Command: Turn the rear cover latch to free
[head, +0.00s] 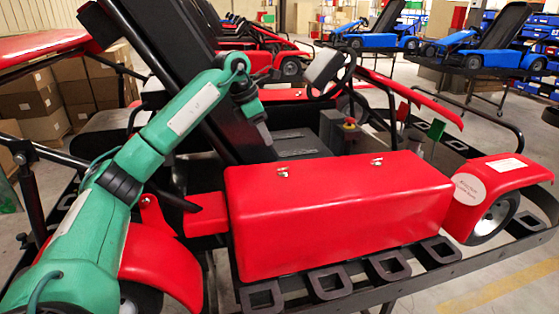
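A red side cover (335,215) lies along the near side of the kart. Two small metal latches sit on its top edge: the left one (282,171), nearer the seat and the rear of the kart, and the right one (377,161), nearer the front wheel. They are too small to tell how each is turned. My green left arm comes in from the left and bends down at the wrist. My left gripper (260,127) is in front of the seat back, above and left of the left latch and apart from it. Its fingertips do not show clearly. My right gripper is out of view.
The black seat back (190,75) leans behind my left arm. A steering wheel (345,78) and a red knob (349,122) stand beyond the cover. A dark stand rail (385,270) runs below. The space directly above the cover is clear.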

